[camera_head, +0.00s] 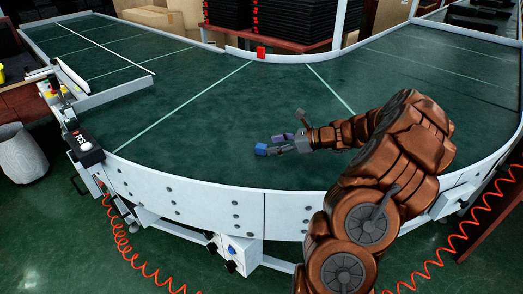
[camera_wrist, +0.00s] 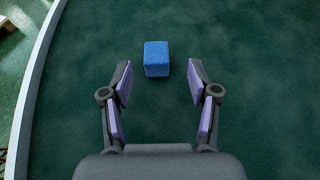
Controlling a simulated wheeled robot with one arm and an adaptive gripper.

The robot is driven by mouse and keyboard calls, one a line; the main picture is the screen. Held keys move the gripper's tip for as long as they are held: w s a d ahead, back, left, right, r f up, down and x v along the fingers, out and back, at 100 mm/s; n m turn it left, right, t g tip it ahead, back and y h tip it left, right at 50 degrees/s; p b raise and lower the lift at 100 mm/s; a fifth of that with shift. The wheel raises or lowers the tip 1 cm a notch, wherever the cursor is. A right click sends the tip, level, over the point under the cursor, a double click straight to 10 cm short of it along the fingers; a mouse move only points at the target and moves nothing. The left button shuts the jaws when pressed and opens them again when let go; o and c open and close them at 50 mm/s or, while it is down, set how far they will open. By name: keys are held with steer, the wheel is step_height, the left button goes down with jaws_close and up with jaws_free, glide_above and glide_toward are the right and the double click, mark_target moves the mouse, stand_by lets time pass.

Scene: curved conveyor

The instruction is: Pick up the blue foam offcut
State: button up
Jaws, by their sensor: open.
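The blue foam offcut (camera_head: 261,149) is a small blue block on the green belt of the curved conveyor (camera_head: 200,130). In the wrist view the blue foam offcut (camera_wrist: 156,59) lies just beyond the fingertips, roughly midway between their lines. My gripper (camera_head: 280,146) is low over the belt, to the right of the block in the head view. In the wrist view my gripper (camera_wrist: 158,78) has its two purple-padded fingers spread apart with nothing between them.
The conveyor's pale side rail (camera_wrist: 38,75) runs along the left of the wrist view. A small red block (camera_head: 261,53) sits at the far rail. The belt around the offcut is clear.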

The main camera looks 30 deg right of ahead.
mark_target(261, 146)
steer(key=shift+a+x, duration=0.2)
steer(key=shift+x, duration=2.5)
steer(key=shift+s, duration=0.2)
steer(key=shift+c, duration=0.4)
steer(key=c, duration=0.8)
